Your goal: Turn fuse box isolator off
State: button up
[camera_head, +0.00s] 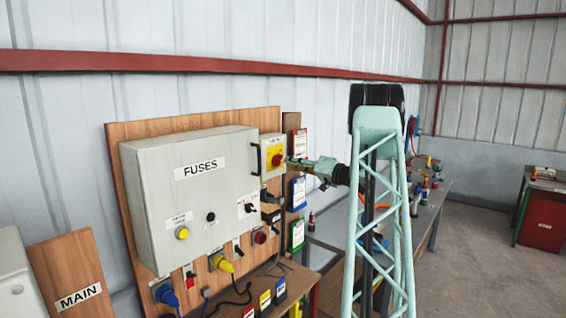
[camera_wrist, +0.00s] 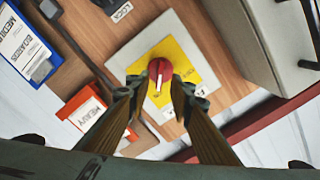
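The isolator is a red rotary knob (camera_wrist: 160,70) on a yellow plate (camera_wrist: 183,57), set on a pale box fixed to a wooden board. In the head view the isolator (camera_head: 276,159) is just right of the grey fuse box (camera_head: 205,196) labelled FUSES. My gripper (camera_head: 292,161) reaches in from the right, its tips close to the isolator. In the wrist view my gripper (camera_wrist: 160,91) is open, one finger on each side of the knob's lower part, with gaps visible. A white mark shows on the knob. I cannot tell how deep the fingertips reach around it.
The fuse box handle (camera_head: 256,159) stands out just left of the isolator. Coloured document holders (camera_head: 298,193) hang to the right and below. Plugs and cables (camera_head: 222,264) sit under the fuse box. A workbench (camera_head: 430,205) with small items stands further right.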

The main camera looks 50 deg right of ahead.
aim_at(281, 161)
jog(key=shift+w+d, duration=0.15)
jog(key=shift+w, duration=2.35)
jog(key=shift+c, duration=0.3)
grip_shut()
